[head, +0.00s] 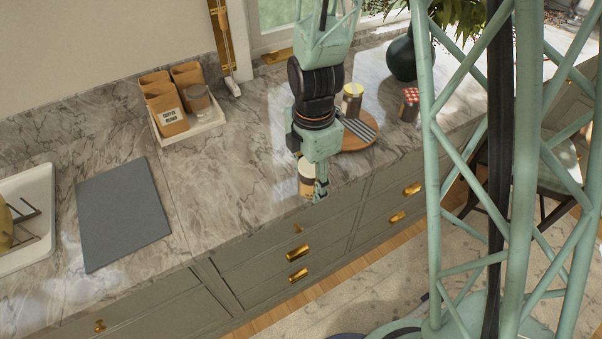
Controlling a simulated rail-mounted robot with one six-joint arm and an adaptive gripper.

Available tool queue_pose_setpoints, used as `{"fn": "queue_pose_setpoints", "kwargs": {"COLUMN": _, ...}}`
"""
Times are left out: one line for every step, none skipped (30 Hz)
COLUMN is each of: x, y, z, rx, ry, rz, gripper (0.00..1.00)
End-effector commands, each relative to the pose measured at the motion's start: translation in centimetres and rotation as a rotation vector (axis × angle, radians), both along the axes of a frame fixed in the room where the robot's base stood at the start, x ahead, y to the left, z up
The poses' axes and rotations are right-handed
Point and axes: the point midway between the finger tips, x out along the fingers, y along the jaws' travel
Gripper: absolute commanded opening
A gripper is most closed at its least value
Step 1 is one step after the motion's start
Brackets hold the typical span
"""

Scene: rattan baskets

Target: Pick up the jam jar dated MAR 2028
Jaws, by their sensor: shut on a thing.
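My gripper (314,190) points down near the front edge of the marble counter, shut on a jar (306,178) with a pale gold lid and brown contents. Part of this jar is hidden behind the gripper; no date can be read on it. Another jar with a gold lid (352,101) stands at the back, near the round wooden board. A jar with a red-and-white checked lid (409,105) stands farther right. The labels on these jars are too small to read.
A round wooden board (366,139) with a striped cloth lies behind my gripper. A dark green vase (402,60) stands at the back. A white tray (192,132) with brown packets, a grey mat (121,213) and a white tray (38,245) lie left. The counter left of the gripper is clear.

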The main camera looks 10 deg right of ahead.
Motion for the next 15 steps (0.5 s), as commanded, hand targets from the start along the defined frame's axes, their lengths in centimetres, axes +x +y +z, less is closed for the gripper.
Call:
{"fn": "queue_pose_setpoints", "kwargs": {"x": -0.6, "y": -0.3, "z": 0.1, "rx": 0.0, "ry": 0.0, "rz": -0.001, "gripper": 0.22}}
{"fn": "queue_pose_setpoints", "kwargs": {"x": -0.9, "y": -0.5, "z": 0.1, "rx": 0.0, "ry": 0.0, "rz": 0.0, "gripper": 0.22}}
{"fn": "queue_pose_setpoints", "kwargs": {"x": -1.3, "y": -0.6, "z": 0.1, "rx": 0.0, "ry": 0.001, "rz": 0.0, "gripper": 0.22}}
{"fn": "queue_pose_setpoints", "kwargs": {"x": -1.5, "y": -0.8, "z": 0.2, "rx": 0.0, "ry": 0.0, "rz": 0.0, "gripper": 0.22}}
{"fn": "queue_pose_setpoints", "kwargs": {"x": -1.7, "y": -0.9, "z": 0.2, "rx": 0.0, "ry": 0.0, "rz": 0.0, "gripper": 0.22}}
{"fn": "queue_pose_setpoints", "kwargs": {"x": -1.9, "y": -1.0, "z": 0.2, "rx": 0.0, "ry": -0.001, "rz": 0.0, "gripper": 0.22}}
{"fn": "queue_pose_setpoints", "kwargs": {"x": -2.1, "y": -1.0, "z": 0.2, "rx": 0.0, "ry": -0.001, "rz": 0.0, "gripper": 0.22}}
{"fn": "queue_pose_setpoints", "kwargs": {"x": -2.2, "y": -1.1, "z": 0.3, "rx": 0.0, "ry": -0.001, "rz": 0.0, "gripper": 0.22}}
{"fn": "queue_pose_setpoints", "kwargs": {"x": -2.4, "y": -1.2, "z": 0.3, "rx": 0.0, "ry": -0.001, "rz": 0.0, "gripper": 0.22}}
{"fn": "queue_pose_setpoints", "kwargs": {"x": -2.5, "y": -1.2, "z": 0.3, "rx": 0.0, "ry": 0.0, "rz": 0.0, "gripper": 0.22}}
{"fn": "queue_pose_setpoints", "kwargs": {"x": -2.6, "y": -1.3, "z": 0.3, "rx": 0.0, "ry": 0.0, "rz": 0.0, "gripper": 0.22}}
{"fn": "queue_pose_setpoints", "kwargs": {"x": -2.7, "y": -1.3, "z": 0.3, "rx": 0.0, "ry": 0.0, "rz": 0.0, "gripper": 0.22}}
{"fn": "queue_pose_setpoints", "kwargs": {"x": -2.7, "y": -1.3, "z": 0.3, "rx": 0.0, "ry": 0.0, "rz": 0.0, "gripper": 0.22}}
{"fn": "queue_pose_setpoints", "kwargs": {"x": -2.8, "y": -1.4, "z": 0.3, "rx": 0.0, "ry": 0.0, "rz": 0.0, "gripper": 0.22}}
{"fn": "queue_pose_setpoints", "kwargs": {"x": -2.8, "y": -1.4, "z": 0.3, "rx": 0.0, "ry": 0.0, "rz": 0.0, "gripper": 0.22}}
